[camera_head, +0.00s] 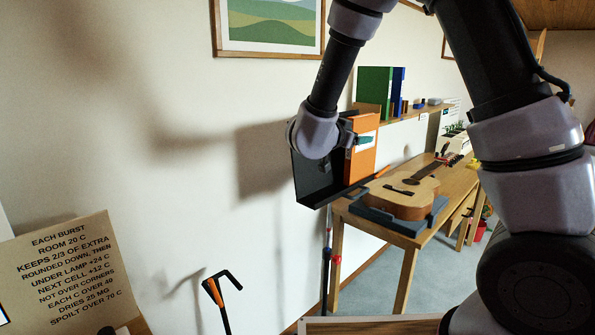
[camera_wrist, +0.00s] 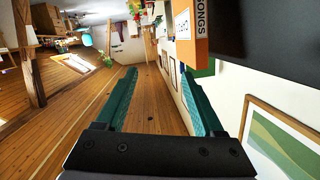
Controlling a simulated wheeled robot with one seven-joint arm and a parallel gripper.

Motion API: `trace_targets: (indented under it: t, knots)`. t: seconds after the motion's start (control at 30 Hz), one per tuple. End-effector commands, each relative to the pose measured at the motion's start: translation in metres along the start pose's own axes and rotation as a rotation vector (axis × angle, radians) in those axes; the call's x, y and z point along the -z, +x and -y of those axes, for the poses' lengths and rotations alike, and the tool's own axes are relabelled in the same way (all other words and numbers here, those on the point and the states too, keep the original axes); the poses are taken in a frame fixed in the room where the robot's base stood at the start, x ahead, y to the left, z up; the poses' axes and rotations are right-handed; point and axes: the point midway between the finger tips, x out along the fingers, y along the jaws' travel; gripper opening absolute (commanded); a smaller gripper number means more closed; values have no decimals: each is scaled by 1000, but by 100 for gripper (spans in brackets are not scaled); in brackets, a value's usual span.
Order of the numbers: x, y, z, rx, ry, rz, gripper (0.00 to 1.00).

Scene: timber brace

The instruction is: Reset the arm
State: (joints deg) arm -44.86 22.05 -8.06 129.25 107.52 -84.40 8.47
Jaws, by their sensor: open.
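My arm reaches down from the top of the head view, with its wrist in front of a black panel (camera_head: 316,182) beside the wall. My gripper (camera_head: 363,140) shows there only as a bit of teal finger in front of an orange songbook (camera_head: 361,160). In the wrist view my gripper (camera_wrist: 157,72) has its two teal fingers spread apart, with nothing between them. The songbook (camera_wrist: 187,45) and the black panel (camera_wrist: 265,28) show beyond the fingers at the upper right. From these views I cannot tell whether a finger touches the songbook.
A guitar (camera_head: 403,190) lies on a blue-grey stand on the wooden table (camera_head: 340,210). A shelf (camera_head: 400,117) with binders is above it. A framed picture (camera_head: 270,25) hangs on the wall. A lettered board (camera_head: 62,270) and a black-and-orange hooked stick (camera_head: 219,290) stand at lower left.

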Motion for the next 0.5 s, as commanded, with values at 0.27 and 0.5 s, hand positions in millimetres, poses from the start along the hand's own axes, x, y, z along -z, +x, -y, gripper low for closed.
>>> trace_targets:
  t: [0.27, 0.5]
  knots:
    - [39, 16, 13, 165, 203, 213, 70]
    - [99, -11, 13, 433, 314, 485, 70]
